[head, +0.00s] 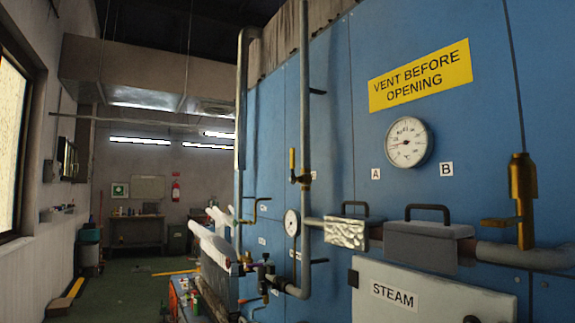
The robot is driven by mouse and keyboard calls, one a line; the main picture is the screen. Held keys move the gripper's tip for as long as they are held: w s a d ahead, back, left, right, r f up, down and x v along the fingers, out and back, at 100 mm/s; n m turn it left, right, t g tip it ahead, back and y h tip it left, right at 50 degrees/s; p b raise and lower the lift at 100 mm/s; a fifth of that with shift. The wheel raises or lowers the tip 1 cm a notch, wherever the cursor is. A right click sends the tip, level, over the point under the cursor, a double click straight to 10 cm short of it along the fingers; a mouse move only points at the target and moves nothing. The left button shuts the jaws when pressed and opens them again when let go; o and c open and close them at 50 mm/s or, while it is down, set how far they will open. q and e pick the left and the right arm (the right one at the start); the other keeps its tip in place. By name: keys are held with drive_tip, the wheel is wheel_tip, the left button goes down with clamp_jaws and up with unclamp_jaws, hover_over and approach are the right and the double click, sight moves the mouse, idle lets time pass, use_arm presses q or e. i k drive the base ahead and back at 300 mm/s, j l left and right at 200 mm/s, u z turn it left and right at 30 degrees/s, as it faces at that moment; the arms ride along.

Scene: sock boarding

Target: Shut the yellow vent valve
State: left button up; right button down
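A small valve with a yellow lever (292,160) sits on the vertical grey pipe (305,80) in front of the blue machine. The lever points straight up, roughly in line with that pipe. Its brass body (301,179) is just below and right of the lever. A yellow sign (420,75) reads "VENT BEFORE OPENING". A round dial gauge (408,142) is below the sign; its reading is too small to tell. Neither of my grippers shows in the head view.
A brass fitting with a side lever (522,205) stands at the right. A horizontal pipe with two handled covers (428,240) runs above a "STEAM" box (430,298). White foot-shaped forms (212,242) stick out left of the machine. Open green floor (120,290) lies farther left.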

sight(292, 178)
drive_tip(key=i+j+z, duration=0.1)
drive_tip(key=i+j, duration=0.4)
drive_tip(key=i+j+z, duration=0.1)
drive_tip(key=i+j, duration=0.45)
drive_tip(key=i+j+z, duration=0.1)
drive_tip(key=i+j, duration=0.45)
drive_tip(key=i+j+z, duration=0.1)
drive_tip(key=i+j, duration=0.35)
drive_tip(key=j, duration=0.3)
